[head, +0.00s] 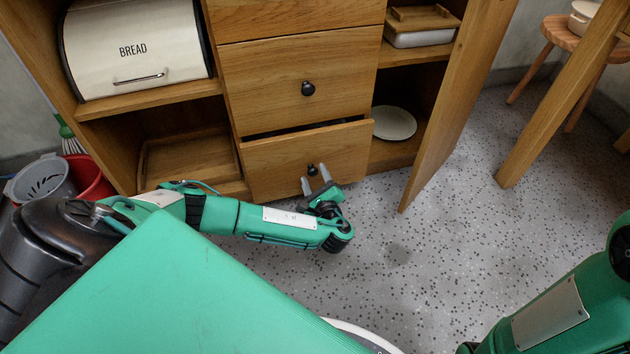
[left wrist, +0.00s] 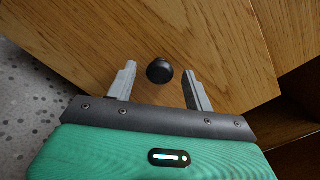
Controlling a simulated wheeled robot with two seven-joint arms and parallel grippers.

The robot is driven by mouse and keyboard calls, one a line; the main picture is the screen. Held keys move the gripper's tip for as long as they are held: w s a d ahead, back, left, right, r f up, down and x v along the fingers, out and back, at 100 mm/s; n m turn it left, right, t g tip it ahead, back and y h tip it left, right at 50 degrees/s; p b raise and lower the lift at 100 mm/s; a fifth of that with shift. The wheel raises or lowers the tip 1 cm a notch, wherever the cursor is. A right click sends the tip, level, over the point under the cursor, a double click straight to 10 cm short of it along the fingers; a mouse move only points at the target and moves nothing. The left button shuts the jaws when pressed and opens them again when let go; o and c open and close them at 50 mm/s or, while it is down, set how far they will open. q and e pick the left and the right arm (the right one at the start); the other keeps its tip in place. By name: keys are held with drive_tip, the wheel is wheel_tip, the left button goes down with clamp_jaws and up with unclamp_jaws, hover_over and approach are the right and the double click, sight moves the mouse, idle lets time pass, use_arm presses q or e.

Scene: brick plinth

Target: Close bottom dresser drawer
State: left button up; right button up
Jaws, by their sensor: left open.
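The bottom dresser drawer (head: 283,163) is wooden with a round black knob (head: 311,169). It stands partly open, with a dark gap above its front. My left gripper (head: 317,180) is in front of the drawer at the knob. In the left wrist view my left gripper (left wrist: 160,88) is open, with the black knob (left wrist: 160,71) between and slightly beyond its fingertips. The wooden drawer front (left wrist: 150,35) fills the space behind it. I cannot tell whether the fingers touch the drawer. My right arm shows at the lower right, but its gripper is not visible.
The drawer above (head: 295,80) is shut. An open cabinet door (head: 455,105) juts out at the right, near a wooden stool (head: 562,33). A red bucket (head: 95,177) stands at the left. A white plate (head: 394,123) lies on the lower right shelf. Speckled floor (head: 440,240) is clear ahead.

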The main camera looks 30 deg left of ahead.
sight(313, 173)
use_arm(q)
clamp_jaws()
drive_tip(key=shift+w+a+r, duration=0.1)
drive_tip(key=shift+a, duration=0.05)
drive_tip(key=p+x, duration=0.2)
drive_tip(key=shift+w+a+r+p, duration=0.1)
drive_tip(key=shift+w+a+p, duration=0.15)
drive_tip(key=shift+p, duration=0.15)
drive_tip(key=shift+w+a, duration=0.2)
drive_tip(key=shift+a, duration=0.05)
drive_tip(key=shift+w+a, duration=0.15)
drive_tip(key=shift+a, duration=0.05)
unclamp_jaws()
drive_tip(key=shift+f, duration=0.2)
